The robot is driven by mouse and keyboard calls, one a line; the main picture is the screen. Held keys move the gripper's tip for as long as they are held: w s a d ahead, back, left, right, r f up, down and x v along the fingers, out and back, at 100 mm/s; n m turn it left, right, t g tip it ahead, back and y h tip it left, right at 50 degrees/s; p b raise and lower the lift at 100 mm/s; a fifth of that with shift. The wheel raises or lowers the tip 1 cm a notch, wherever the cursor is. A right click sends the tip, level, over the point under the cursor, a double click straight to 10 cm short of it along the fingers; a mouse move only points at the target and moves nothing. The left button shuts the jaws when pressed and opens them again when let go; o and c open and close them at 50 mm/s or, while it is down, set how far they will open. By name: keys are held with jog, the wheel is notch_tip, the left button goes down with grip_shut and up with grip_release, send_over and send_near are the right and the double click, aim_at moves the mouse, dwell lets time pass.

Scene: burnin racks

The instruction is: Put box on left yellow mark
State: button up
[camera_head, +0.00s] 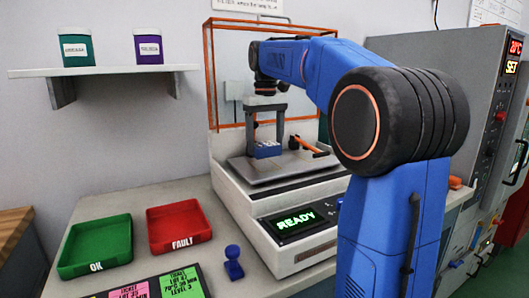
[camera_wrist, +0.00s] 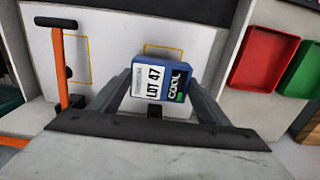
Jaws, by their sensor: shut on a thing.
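A small blue box (camera_wrist: 176,84) with a white "LOT 47" label and the word COOL is between the fingers of my gripper (camera_wrist: 160,81), which is shut on it. In the head view the box (camera_head: 268,152) is low over the grey plate (camera_head: 290,170) of the machine. I cannot tell whether it touches the plate. In the wrist view one yellow outlined mark (camera_wrist: 150,46) shows partly behind the box, and another yellow outlined mark (camera_wrist: 88,58) lies clear at the left. My gripper (camera_head: 267,147) points down inside the orange frame.
An orange-handled lever (camera_head: 308,147) stands beside the box, and shows at the left in the wrist view (camera_wrist: 59,62). The orange frame (camera_head: 208,75) surrounds the work space.

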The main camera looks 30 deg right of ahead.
aim_at(264, 143)
jog(key=shift+w+f, duration=0.1)
jog(key=shift+w, duration=0.25)
jog(key=shift+a+f, duration=0.1)
jog(key=shift+f, duration=1.55)
jog(key=shift+f, duration=0.1)
jog(key=o, duration=1.2)
notch_tip(264, 143, up, 12)
jog(key=shift+r, duration=0.1)
jog(key=shift+s, duration=0.1)
